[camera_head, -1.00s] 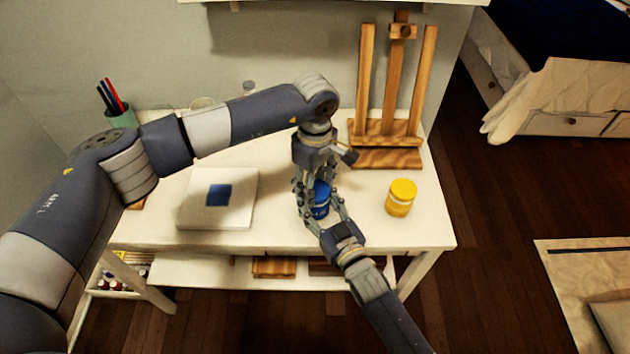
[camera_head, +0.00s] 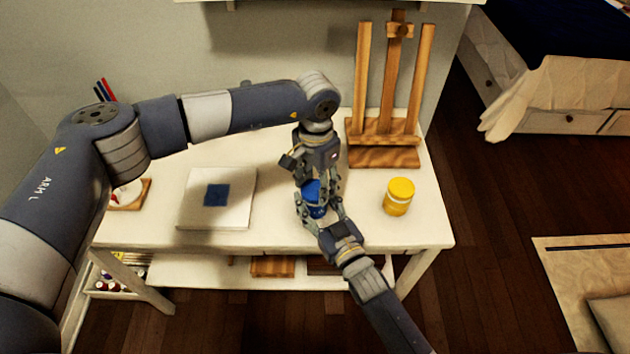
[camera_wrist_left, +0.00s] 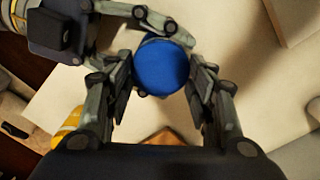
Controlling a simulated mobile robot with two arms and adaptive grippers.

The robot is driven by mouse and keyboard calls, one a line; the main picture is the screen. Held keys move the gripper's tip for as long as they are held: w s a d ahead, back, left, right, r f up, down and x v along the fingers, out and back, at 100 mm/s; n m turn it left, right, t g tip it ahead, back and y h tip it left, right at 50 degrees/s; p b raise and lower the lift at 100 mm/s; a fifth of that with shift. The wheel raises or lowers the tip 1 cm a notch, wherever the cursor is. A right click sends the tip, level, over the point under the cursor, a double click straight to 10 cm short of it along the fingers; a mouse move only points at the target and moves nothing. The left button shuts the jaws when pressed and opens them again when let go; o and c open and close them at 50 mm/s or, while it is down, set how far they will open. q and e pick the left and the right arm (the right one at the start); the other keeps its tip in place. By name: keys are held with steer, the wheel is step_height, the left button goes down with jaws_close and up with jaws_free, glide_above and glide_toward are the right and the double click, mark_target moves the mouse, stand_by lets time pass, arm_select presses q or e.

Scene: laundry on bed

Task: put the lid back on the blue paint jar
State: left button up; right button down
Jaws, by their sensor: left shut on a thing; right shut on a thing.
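The blue lid (camera_head: 313,187) shows between the fingers of my left gripper (camera_head: 314,193), which points straight down and is shut on it. In the left wrist view the lid (camera_wrist_left: 162,66) is a round blue disc between both fingers. The blue paint jar (camera_head: 317,211) stands directly below, near the desk's front edge, mostly hidden by fingers. My right gripper (camera_head: 321,212) reaches in from the front and is shut around the jar; its fingers also show in the left wrist view (camera_wrist_left: 150,22). I cannot tell whether lid and jar are seated or slightly apart.
A yellow paint jar (camera_head: 398,196) stands to the right on the white desk (camera_head: 275,225). A wooden easel (camera_head: 384,157) is behind it. A canvas with a blue square (camera_head: 240,213) lies to the left. A pen cup is mostly hidden behind my left arm.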

arm_select(q)
steer(key=shift+m, duration=0.5)
steer(key=o, duration=0.7)
steer(key=shift+r, duration=2.3)
steer(key=shift+c, duration=0.4)
